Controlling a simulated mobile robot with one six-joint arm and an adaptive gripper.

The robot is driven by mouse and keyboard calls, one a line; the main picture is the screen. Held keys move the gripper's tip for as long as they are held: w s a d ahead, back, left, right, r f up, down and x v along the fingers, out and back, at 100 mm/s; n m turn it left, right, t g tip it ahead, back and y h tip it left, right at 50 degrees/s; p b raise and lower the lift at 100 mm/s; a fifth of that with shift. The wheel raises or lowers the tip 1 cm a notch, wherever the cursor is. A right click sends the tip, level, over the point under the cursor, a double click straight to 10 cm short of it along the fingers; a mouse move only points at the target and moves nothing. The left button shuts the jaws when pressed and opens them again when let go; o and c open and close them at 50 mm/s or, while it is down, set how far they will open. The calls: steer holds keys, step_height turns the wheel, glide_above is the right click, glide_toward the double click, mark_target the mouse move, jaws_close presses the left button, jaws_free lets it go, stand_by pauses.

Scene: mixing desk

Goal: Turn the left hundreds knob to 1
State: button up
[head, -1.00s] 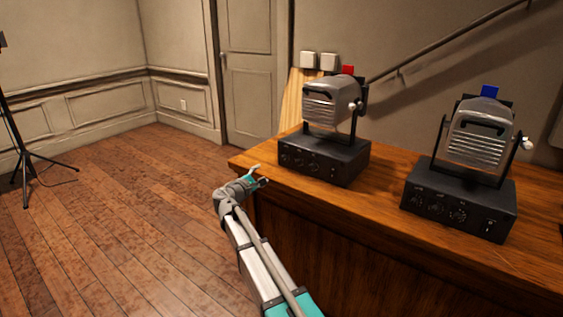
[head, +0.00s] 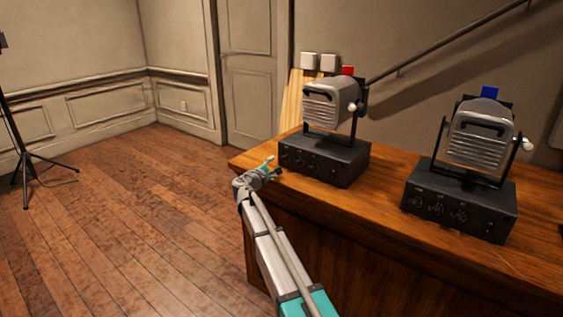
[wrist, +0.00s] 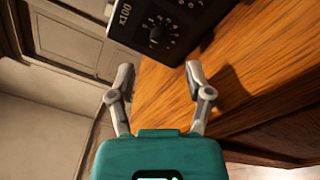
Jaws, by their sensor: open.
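The left black control box (head: 345,160) stands near the left end of the wooden desk, carrying a lamp with a red block on top. Its front face has a row of small dark knobs. The leftmost, the hundreds knob (head: 286,155), is small here; in the wrist view the hundreds knob (wrist: 156,34) shows beside the label "X100", with a ring of numbers. Its setting is too small to read surely. My gripper (head: 271,168) is open and empty, at the desk's left corner before the box. In the wrist view my gripper (wrist: 159,72) points at the knob, apart from it.
A second box (head: 460,205) with a blue-topped lamp stands to the right on the desk (head: 385,215). The desk edge runs close beside my gripper. Open wooden floor (head: 120,220) lies to the left, with a tripod (head: 22,150) at the far left.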

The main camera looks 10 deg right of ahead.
mark_target(282, 159)
steer(key=shift+x, duration=2.5)
jaws_close()
